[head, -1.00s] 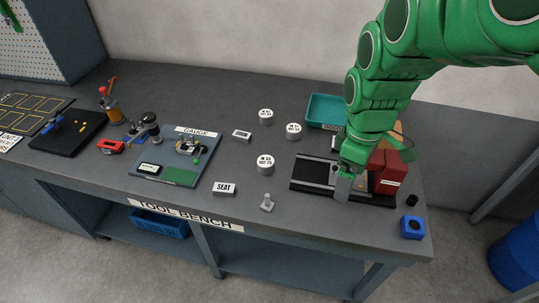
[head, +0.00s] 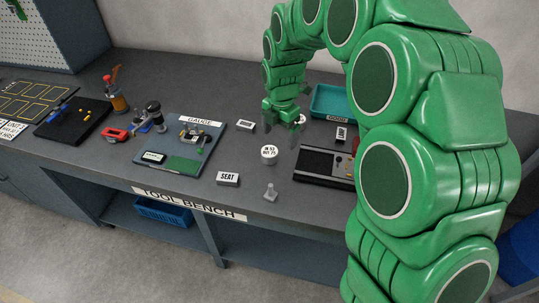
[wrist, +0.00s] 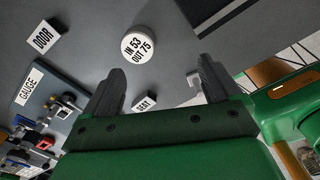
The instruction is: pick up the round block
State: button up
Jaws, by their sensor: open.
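A white round block (head: 269,155) marked "IN 53 OUT 75" stands upright on the grey bench, right of the gauge board. It also shows in the wrist view (wrist: 138,46), beyond my fingertips and left of the middle of the gap between them. My gripper (head: 283,127) is open and empty above the bench, behind this block in the head view; its two fingers show apart in the wrist view (wrist: 160,72). Another white round block (head: 302,119) is partly hidden by my gripper. A third one is not visible now.
A "SEAT" block (head: 228,179) and a small grey fitting (head: 270,191) lie near the front edge. A "DOOR" block (head: 245,126) and the gauge board (head: 183,143) lie left. A black tray (head: 318,164) and teal bin (head: 331,102) are right. My arm hides the bench's right end.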

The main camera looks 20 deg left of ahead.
aim_at(269, 151)
jog(key=a+f+n, duration=0.1)
jog(key=w+a+n, duration=0.1)
jog(key=a+f, duration=0.1)
jog(key=shift+w+a+f+n, duration=0.35)
jog(key=shift+w+a+n, duration=0.05)
jog(key=shift+w+a+f, duration=0.1)
jog(key=shift+a+f, duration=0.15)
jog(key=shift+f, duration=0.05)
jog(key=shift+s+d+f, duration=0.1)
jog(key=shift+d+f, duration=0.05)
jog(key=shift+f, duration=0.9)
jog(key=shift+s+d+f, duration=0.1)
jog(key=shift+d+f, duration=0.1)
jog(key=shift+f, duration=0.85)
jog(key=shift+s+d+f, duration=0.1)
jog(key=shift+d+f, duration=0.05)
jog(key=shift+f, duration=0.9)
jog(key=shift+w+f, duration=0.1)
jog(key=shift+f, duration=0.5)
jog(key=c, duration=1.3)
jog(key=shift+a, duration=0.1)
